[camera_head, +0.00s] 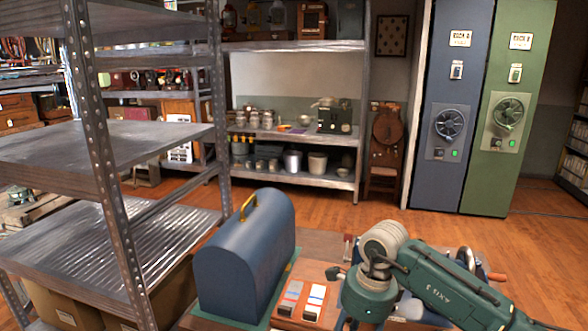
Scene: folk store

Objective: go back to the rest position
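Neither of my grippers shows in the head view. A green jointed arm marked AXIS 3 (440,283) spans the lower right, with a grey ribbed joint (383,240); no gripper fingers can be made out on it, and I cannot tell whether it is mine. A blue round-topped case (246,255) with a yellow handle stands upright on a table at the bottom middle. Beside it is a panel with pale switches (303,297). The arm hides part of the tabletop.
A grey metal shelf unit (110,165) stands close on the left, its upper shelves bare, with cardboard boxes (65,303) below. Shelves with pots (300,130) stand behind. A blue cabinet (455,90) and a green cabinet (518,80) stand at the back right. The wooden floor (550,250) is open there.

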